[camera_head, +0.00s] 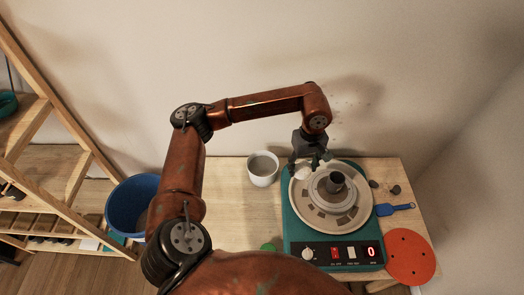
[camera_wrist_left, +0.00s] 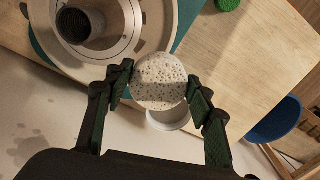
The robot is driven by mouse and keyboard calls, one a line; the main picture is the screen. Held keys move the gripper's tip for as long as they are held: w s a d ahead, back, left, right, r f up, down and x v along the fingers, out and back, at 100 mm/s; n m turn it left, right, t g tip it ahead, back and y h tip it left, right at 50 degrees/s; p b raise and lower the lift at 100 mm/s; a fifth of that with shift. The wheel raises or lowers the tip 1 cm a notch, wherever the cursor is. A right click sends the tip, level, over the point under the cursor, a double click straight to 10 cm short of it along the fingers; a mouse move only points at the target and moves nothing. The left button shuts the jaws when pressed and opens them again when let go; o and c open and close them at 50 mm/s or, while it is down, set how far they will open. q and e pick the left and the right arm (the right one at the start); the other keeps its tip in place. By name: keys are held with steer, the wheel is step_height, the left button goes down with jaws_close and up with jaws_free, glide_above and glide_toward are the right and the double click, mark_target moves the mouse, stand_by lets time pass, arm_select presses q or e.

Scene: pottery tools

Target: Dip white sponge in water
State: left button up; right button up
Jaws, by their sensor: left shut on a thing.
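The white sponge (camera_wrist_left: 160,80) is pale and full of pores. My left gripper (camera_wrist_left: 161,92) is shut on it, with one finger on each side. In the head view, the left gripper (camera_head: 307,162) hangs down over the left rim of the pottery wheel, and a bit of the sponge (camera_head: 303,173) shows under it. A white cup (camera_head: 263,169) stands on the table left of the wheel, and a grey surface shows inside it. In the wrist view the cup (camera_wrist_left: 170,118) is partly hidden behind the sponge. My right gripper is not in view.
The teal pottery wheel (camera_head: 299,232) carries a grey cylindrical pot (camera_head: 337,183). A blue tool (camera_head: 395,209), dark lumps (camera_head: 396,190) and an orange disc (camera_head: 409,257) lie to its right. A green piece (camera_head: 268,247) lies front left. A blue bucket (camera_head: 124,207) stands at far left.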

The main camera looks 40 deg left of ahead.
arm_select(q)
steer(key=w+a+f+m+b, duration=0.2)
steer(key=a+f+m+b, duration=0.2)
steer(key=a+f+m, duration=0.5)
steer(key=w+a+f+m+b, duration=0.3)
steer(key=a+f+m, duration=0.7)
steer(key=m, duration=0.8)
steer(key=a+b, duration=0.1)
steer(key=a, duration=0.2)
steer(key=shift+a+f+b, duration=0.15)
steer(key=shift+a+b, duration=0.25)
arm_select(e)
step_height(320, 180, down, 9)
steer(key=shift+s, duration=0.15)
arm_select(q)
steer(key=shift+s, duration=0.1)
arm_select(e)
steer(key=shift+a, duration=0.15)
